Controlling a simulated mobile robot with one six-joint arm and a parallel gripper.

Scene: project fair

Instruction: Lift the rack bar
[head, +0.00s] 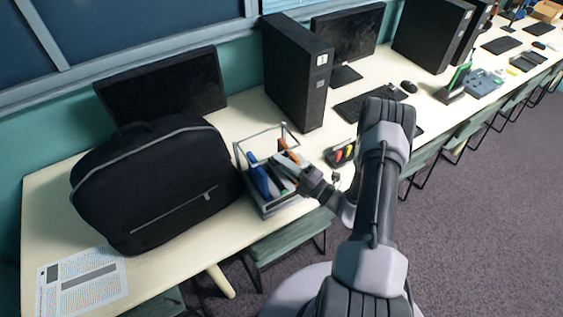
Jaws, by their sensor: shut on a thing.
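A small grey rack (269,209) stands at the table's front edge, right of the black bag. A thin metal bar (258,134) spans its top on upright posts. Blue-handled (258,177) and orange-handled (289,146) tools sit in the rack. My gripper (284,160) reaches in from the right, over the rack at about bar height. It is shut on the rack bar, but my gripper hides the place of contact. Whether the rack's base touches the table is hard to tell.
A black bag (150,185) stands close on the left. A black computer tower (298,75) is behind the rack. A small tray with red and yellow items (342,153) is to the right, near a keyboard (368,102). Chairs (290,243) line the front edge.

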